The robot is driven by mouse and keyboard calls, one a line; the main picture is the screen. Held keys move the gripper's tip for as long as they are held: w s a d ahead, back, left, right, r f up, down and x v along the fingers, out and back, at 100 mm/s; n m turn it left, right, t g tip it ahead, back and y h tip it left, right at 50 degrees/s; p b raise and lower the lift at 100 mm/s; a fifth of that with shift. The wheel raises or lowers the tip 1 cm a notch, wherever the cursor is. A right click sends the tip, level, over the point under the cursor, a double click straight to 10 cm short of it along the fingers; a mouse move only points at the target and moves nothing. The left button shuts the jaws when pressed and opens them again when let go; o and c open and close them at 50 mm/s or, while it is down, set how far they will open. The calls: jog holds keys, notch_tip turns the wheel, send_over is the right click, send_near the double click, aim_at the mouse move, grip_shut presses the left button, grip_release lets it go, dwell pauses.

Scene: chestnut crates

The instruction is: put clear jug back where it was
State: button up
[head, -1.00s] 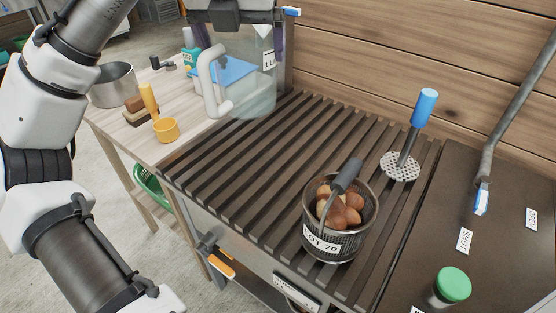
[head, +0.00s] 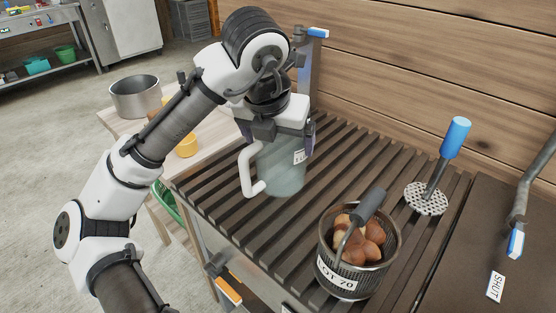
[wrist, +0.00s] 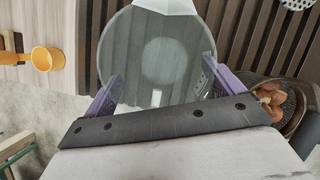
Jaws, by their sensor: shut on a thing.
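The clear jug (head: 281,172) has a white handle on its left side and a small white label. My gripper (head: 283,125) is shut on the jug from above, near its top. In the head view the jug is upright over the dark slatted rack (head: 350,150); I cannot tell whether its base touches the slats. In the wrist view the jug (wrist: 155,60) lies between the two purple fingers (wrist: 158,92), with slats visible beyond it. My arm hides part of the wooden side table.
A basket of chestnuts labelled LOT 70 (head: 338,282) stands on the rack to the right of the jug. Slats between jug and skimmer are clear.

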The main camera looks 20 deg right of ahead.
jog(key=shift+f, duration=2.3)
jog(key=shift+f+b, duration=0.15)
jog(key=shift+b, duration=0.15)
jog(key=o, duration=1.7)
jog(key=p+v, duration=0.1)
jog(key=v, duration=1.1)
jog(key=shift+d+r, duration=0.1)
jog(key=shift+r, duration=0.15)
